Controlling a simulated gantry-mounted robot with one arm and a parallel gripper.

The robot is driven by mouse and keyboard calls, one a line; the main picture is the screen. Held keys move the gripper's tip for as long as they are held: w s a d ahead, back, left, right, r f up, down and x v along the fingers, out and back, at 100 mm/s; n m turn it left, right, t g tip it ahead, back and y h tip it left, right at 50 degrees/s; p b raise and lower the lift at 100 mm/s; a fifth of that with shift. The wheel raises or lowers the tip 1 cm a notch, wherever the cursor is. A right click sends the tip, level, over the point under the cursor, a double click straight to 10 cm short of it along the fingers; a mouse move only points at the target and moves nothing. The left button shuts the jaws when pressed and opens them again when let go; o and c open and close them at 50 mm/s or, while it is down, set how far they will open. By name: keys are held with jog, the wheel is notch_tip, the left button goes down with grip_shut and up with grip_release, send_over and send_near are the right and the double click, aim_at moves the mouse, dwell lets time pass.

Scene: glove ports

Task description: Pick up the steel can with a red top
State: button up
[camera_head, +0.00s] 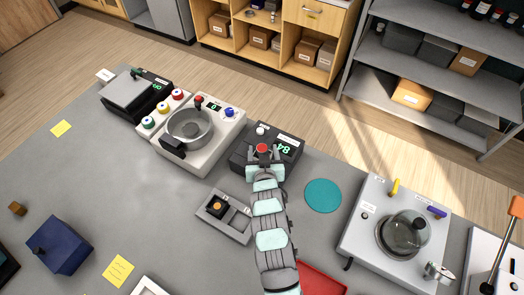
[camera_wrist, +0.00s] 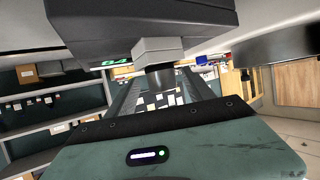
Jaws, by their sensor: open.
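My gripper (camera_head: 264,157) is open, with one finger on either side of the red top. Whether the fingers touch the can I cannot tell. My arm hides the can's lower part in the head view. In the wrist view a short dark cylinder (camera_wrist: 160,77), seemingly the can, lies against a pale square block (camera_wrist: 158,50) between my gripper's fingers (camera_wrist: 160,92). The red top is not visible there.
A device with a steel bowl (camera_head: 189,127) and coloured knobs stands at left. A grey tray (camera_head: 223,216) lies left of my arm, a teal disc (camera_head: 323,195) to the right. A white device with a glass vessel (camera_head: 399,220) stands farther right. The table's left middle is clear.

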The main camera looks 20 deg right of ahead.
aim_at(262, 145)
jog(key=x, duration=0.3)
jog(key=shift+w+a+r+p, duration=0.1)
jog(key=shift+w+p, duration=0.1)
jog(key=shift+p, duration=0.15)
jog(key=shift+w+f, duration=0.3)
jog(key=shift+w, duration=0.1)
jog(key=shift+c, duration=0.5)
grip_shut()
